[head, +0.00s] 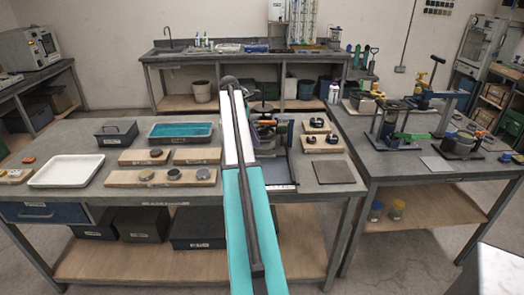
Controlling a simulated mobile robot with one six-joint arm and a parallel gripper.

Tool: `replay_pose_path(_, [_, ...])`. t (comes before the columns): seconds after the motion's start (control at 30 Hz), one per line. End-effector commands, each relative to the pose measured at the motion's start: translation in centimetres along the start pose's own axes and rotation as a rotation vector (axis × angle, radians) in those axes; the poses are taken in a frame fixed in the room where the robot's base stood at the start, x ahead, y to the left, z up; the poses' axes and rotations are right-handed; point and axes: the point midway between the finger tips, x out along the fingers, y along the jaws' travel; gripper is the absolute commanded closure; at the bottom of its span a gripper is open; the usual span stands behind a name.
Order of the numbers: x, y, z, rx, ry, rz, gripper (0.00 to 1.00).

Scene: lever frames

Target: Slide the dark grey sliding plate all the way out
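My arm, with white and teal links, reaches from the bottom middle up over the centre bench. Beside its upper part is a frame (280,168) with dark, orange and green parts, partly covered by my arm. My gripper's fingers cannot be made out among these dark parts, and whether they touch anything is hidden. A flat dark grey plate (333,172) lies on the bench right of the frame. I cannot tell whether it is the sliding plate or a separate mat.
Left on the centre bench are a white tray (68,171), a teal-lined tray (181,132) and wooden boards with round pieces (162,178). Another board (320,144) stands behind the grey plate. The right bench (395,165) holds several coloured lever devices. Floor shows between the benches.

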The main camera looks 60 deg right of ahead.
Motion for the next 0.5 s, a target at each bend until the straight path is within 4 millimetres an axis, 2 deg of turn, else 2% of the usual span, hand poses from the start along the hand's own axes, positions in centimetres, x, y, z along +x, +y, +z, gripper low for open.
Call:
replay_pose_path(0.3, [4.5, -0.1, 0.1, 0.001, 0.000, -0.002, 0.72])
replay_pose_path(0.5, [6.6, -0.1, 0.1, 0.002, 0.000, -0.001, 0.72])
